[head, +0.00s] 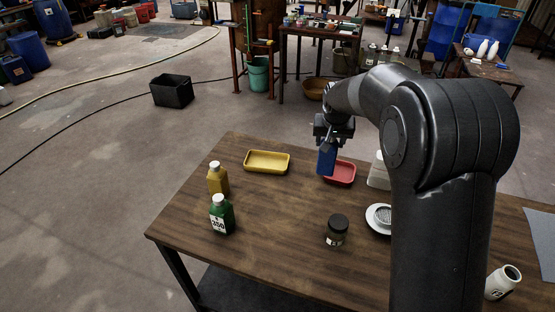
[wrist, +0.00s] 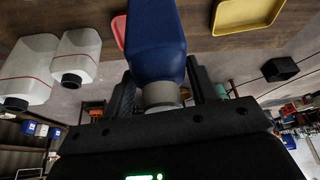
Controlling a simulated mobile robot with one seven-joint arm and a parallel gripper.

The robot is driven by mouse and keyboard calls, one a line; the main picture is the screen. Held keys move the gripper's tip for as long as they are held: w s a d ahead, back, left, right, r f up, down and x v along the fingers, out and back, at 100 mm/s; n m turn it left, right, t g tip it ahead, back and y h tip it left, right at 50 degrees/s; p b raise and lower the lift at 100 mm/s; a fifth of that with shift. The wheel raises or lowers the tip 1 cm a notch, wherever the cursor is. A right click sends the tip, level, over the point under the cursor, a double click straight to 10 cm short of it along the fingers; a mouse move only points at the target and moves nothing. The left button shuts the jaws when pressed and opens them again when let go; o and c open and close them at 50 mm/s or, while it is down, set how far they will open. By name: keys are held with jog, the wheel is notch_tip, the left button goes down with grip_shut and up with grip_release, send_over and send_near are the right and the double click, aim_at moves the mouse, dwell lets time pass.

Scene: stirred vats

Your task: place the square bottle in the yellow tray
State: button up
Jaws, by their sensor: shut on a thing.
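My gripper (head: 329,142) is shut on a blue square-sided bottle (head: 326,160) at its neck. In the wrist view the blue bottle (wrist: 156,40) appears upside down, its grey cap (wrist: 160,96) between the fingers. In the head view the bottle hangs roughly upright, overlapping the left end of the red tray; whether its base clears the table is hard to tell. The empty yellow tray (head: 267,168) lies to its left near the table's far edge. Its yellow rim also shows at the top right of the wrist view (wrist: 249,30).
The red tray (head: 343,180) is right of the yellow one. A yellow-brown bottle (head: 217,182) and a green bottle (head: 222,217) stand at left. A dark-lidded jar (head: 336,231), a white dish (head: 376,219) and a whitish container (head: 378,176) are nearer my arm. The table's middle is clear.

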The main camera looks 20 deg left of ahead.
jog(key=w+a+r, duration=0.2)
jog(key=w+a, duration=0.3)
jog(key=a+f, duration=1)
jog(key=a, duration=0.3)
jog(key=shift+w+f+m, duration=0.15)
jog(key=shift+w+m, duration=0.15)
jog(key=shift+m, duration=0.1)
jog(key=shift+f, duration=0.55)
jog(key=shift+f, duration=0.1)
jog(key=o, duration=1.6)
